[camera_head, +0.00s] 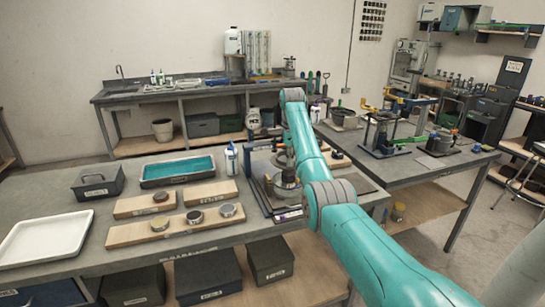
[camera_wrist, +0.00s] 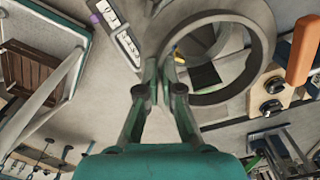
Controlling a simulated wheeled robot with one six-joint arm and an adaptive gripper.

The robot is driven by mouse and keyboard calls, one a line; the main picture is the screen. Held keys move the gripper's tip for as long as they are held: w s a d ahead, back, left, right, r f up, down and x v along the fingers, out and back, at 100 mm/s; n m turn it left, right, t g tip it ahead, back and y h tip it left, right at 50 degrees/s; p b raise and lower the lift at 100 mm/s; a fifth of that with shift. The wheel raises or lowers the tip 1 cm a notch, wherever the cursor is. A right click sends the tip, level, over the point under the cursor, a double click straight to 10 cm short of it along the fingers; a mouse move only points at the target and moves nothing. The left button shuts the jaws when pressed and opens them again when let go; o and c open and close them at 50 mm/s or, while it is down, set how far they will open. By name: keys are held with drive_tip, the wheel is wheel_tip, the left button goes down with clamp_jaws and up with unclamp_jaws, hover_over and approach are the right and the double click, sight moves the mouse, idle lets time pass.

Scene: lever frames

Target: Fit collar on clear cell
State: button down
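In the wrist view a grey ring, which looks like the collar (camera_wrist: 263,42), is large in front of my gripper (camera_wrist: 164,78). My two fingers are close together at the left part of its rim and appear to pinch it. Through the ring I see a grey round shape and a dark patch, not clear enough to name. In the head view a round grey part (camera_head: 287,179) is in a dark fixture (camera_head: 262,190) on the near bench, partly behind my arm. I cannot pick out the clear cell with certainty. My gripper is mostly hidden by my arm there.
The right bench (camera_head: 430,165) holds other fixtures.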

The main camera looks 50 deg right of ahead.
drive_tip(key=shift+w, duration=0.15)
drive_tip(key=shift+a+f, duration=0.1)
drive_tip(key=shift+f, duration=3.7)
drive_tip(key=shift+f, duration=0.3)
drive_tip(key=c, duration=1.2)
unclamp_jaws()
drive_tip(key=shift+c, duration=0.2)
drive_tip(key=shift+r, duration=0.1)
